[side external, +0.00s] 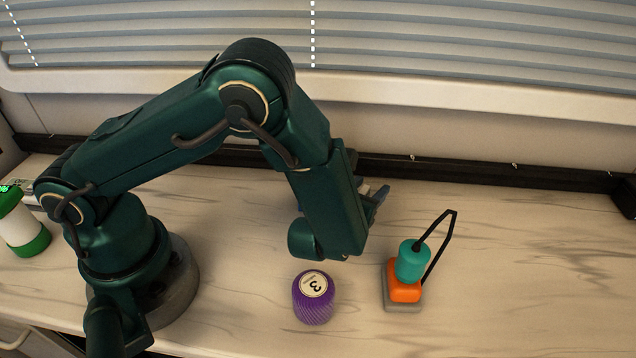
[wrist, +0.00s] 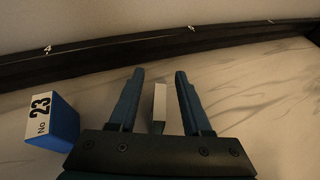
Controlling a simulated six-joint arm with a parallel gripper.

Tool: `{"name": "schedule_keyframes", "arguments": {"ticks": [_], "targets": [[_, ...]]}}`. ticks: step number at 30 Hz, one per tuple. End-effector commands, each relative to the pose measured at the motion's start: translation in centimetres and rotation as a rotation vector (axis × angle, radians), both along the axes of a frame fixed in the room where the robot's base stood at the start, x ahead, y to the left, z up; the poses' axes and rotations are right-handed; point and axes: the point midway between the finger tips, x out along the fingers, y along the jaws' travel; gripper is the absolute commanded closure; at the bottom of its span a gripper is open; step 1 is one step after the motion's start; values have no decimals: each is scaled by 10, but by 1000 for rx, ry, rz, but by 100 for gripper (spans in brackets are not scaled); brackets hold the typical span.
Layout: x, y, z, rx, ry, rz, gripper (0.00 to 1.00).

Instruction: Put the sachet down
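My gripper (wrist: 160,73) shows in the wrist view with its two dark blue fingers spread apart. A narrow white-and-grey piece (wrist: 160,101) is between the fingers, with a visible gap on each side. It may be the sachet, but I cannot tell. In the side view, my gripper (side external: 378,198) is low over the counter near the back rail, mostly hidden behind my own forearm. The piece between the fingers cannot be made out there.
A blue block labelled "No 23" (wrist: 62,124) is left of my gripper. A purple ribbed container marked 3 (side external: 315,299) and an orange-and-teal piece with a black loop (side external: 405,290) stand in front. A green-and-white container (side external: 24,226) is far left. The counter's right (side external: 540,270) is clear.

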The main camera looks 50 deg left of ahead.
Motion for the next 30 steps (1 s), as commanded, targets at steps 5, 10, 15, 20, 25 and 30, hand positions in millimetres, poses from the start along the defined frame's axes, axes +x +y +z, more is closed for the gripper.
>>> {"name": "schedule_keyframes", "arguments": {"ticks": [5, 10, 15, 20, 25, 30], "targets": [[-8, -5, 7, 0, 0, -4, 51], [-33, -16, 18, -1, 0, -7, 51], [-54, -24, 27, -1, -1, -4, 51], [-63, -24, 33, -11, -2, 15, 51], [-72, 8, 50, -132, -17, 209, 51], [-105, 62, 73, -412, -60, 613, 51]]}}
